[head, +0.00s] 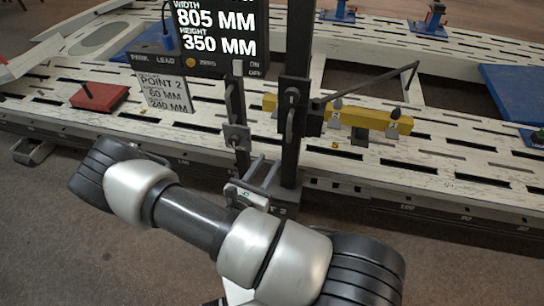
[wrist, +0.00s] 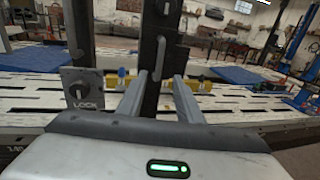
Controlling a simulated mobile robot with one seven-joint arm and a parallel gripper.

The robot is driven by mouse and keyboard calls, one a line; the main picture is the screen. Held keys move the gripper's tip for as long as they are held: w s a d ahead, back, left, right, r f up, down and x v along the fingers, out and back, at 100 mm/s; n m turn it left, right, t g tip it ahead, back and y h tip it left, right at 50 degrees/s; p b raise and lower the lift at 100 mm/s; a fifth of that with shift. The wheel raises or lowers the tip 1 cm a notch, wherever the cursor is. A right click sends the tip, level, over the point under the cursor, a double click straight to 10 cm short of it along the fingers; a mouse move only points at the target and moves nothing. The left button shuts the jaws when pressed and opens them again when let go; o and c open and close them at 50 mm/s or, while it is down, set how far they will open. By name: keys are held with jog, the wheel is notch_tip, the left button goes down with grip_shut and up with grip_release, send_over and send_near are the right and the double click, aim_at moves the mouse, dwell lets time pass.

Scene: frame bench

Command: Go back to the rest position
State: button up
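My gripper (head: 266,163) is in front of the dark upright post (head: 291,150) of the measuring rig, at the near edge of the bench. In the wrist view its two grey fingers (wrist: 160,82) stand apart. The post (wrist: 152,92) shows between and beyond them, with a grey handle (wrist: 158,60) on it. I see nothing clamped between the fingers. In the head view my arm reaches across the lower middle of the picture to the gripper. No marker of a rest position shows.
A LOCK knob plate (wrist: 82,92) sits left of the fingers, on a thinner post. A display (head: 215,30) reads 805 and 350 mm. A yellow bar (head: 350,119) lies right of the post. A red block (head: 100,97) is on the slotted bench (head: 440,160). Open floor (head: 60,240) lies in front.

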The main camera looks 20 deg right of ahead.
jog(key=shift+s+a+r, duration=0.1)
dwell(0.5)
jog(key=s+d+r+m+g+y+p, duration=0.1)
jog(key=s+d+r+m+g, duration=0.2)
jog(key=r+m, duration=0.35)
jog(key=s+r+m+g+p, duration=0.1)
jog(key=s+r+m+g, duration=0.35)
jog(key=r+g, duration=0.2)
jog(key=s+d+r+m+g+y+p, duration=0.1)
jog(key=s+d+r+m+g+p, duration=0.2)
jog(key=r+m, duration=0.35)
jog(key=s+a+r+m+t+y+p, duration=0.1)
jog(key=s+a+r+m+y, duration=0.2)
jog(key=r, duration=0.4)
jog(key=s+a+r+m+t+y, duration=0.2)
jog(key=s+a+r+m+y, duration=0.1)
jog(key=r, duration=0.4)
jog(key=s+a+r+m+t+y+p, duration=0.1)
jog(key=s+a+r+m+t+y, duration=0.1)
jog(key=r, duration=0.6)
jog(key=a+m+y, duration=0.1)
jog(key=a+y, duration=0.1)
jog(key=shift+s+a+y+p, duration=0.2)
jog(key=shift+s+y+p, duration=0.1)
jog(key=shift+s+y, duration=0.1)
jog(key=shift+m, duration=0.25)
